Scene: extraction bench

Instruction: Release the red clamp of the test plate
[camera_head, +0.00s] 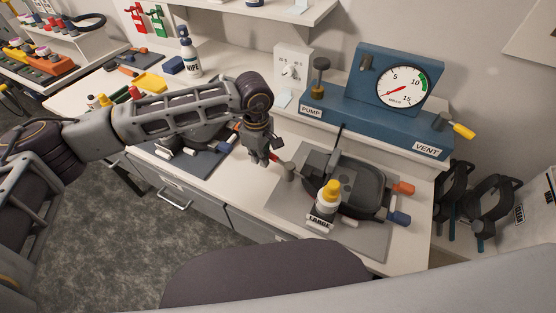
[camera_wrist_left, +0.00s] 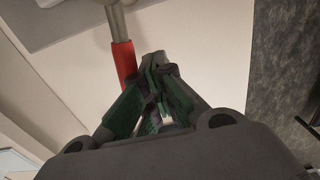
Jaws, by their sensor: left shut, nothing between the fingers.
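The red clamp handle (camera_head: 274,157) sticks out to the left from a grey post (camera_head: 288,171) at the left edge of the test plate (camera_head: 290,208). In the left wrist view the red handle (camera_wrist_left: 123,62) runs into a grey metal rod. My left gripper (camera_head: 264,162) is at the handle's outer end. Its fingers (camera_wrist_left: 157,62) are shut and empty, just beside the handle; I cannot tell if they touch it. A dark dish (camera_head: 362,180) sits on the plate, with an orange handle (camera_head: 403,188) and a blue handle (camera_head: 399,218) at its right. My right gripper is not in view.
A white bottle with a yellow cap (camera_head: 328,196) stands at the plate's front, by the LARGE label (camera_head: 319,223). The blue pump console (camera_head: 375,118) with its gauge stands behind. Another grey plate (camera_head: 190,160) lies under my left forearm. Bare bench (camera_head: 250,190) shows below the gripper.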

